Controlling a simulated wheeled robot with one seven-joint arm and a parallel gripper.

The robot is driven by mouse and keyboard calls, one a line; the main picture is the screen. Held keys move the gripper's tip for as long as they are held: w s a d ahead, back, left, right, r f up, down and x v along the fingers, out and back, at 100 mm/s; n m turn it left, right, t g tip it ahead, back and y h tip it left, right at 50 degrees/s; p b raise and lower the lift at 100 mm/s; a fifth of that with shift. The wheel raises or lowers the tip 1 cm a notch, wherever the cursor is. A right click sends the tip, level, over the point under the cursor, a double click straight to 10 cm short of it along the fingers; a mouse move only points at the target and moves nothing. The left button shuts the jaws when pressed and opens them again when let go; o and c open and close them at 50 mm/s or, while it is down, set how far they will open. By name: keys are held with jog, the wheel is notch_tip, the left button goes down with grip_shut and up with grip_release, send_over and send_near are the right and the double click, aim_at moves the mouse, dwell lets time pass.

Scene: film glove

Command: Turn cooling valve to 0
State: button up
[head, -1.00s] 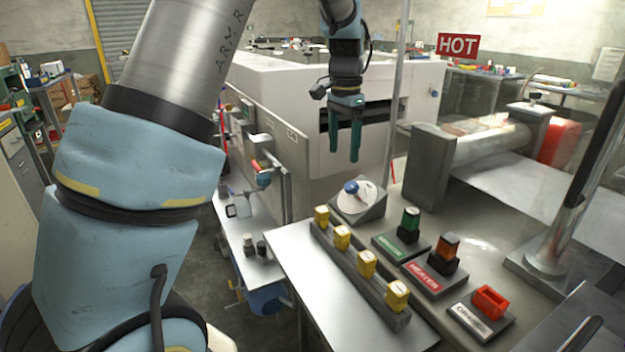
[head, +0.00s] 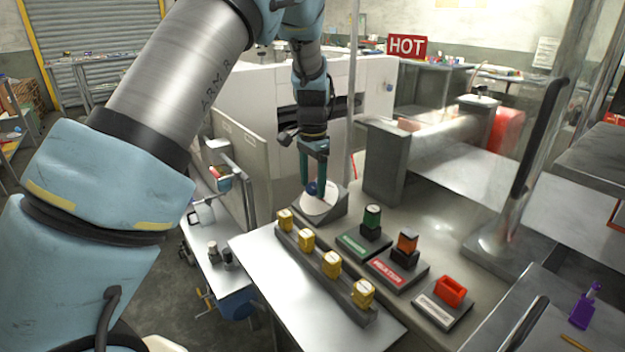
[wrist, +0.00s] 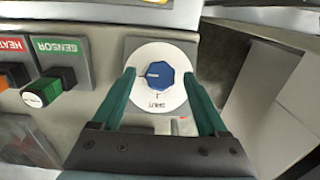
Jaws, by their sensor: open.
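The cooling valve is a blue knob (wrist: 159,75) on a white round dial (wrist: 150,100), which carries printed marks and the word "SHUT". In the head view the dial (head: 321,205) sits on a tilted grey block at the back of the steel counter, and the knob (head: 312,188) is partly covered by my gripper. My gripper (head: 313,180) points down over the dial with its green fingers. In the wrist view the open fingers (wrist: 162,88) stand one on each side of the knob, with a gap to it on both sides. I cannot tell which number the knob points to.
Close by are a green SENSOR switch (head: 372,218), an orange HEATER switch (head: 406,245), a red switch (head: 450,290) and a rail with several yellow blocks (head: 331,264). A grey upright block (head: 385,165) stands right of the dial. A purple bottle (head: 583,310) is at lower right.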

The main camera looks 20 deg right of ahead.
jog(key=shift+f, duration=0.2)
grip_shut()
dwell(0.6)
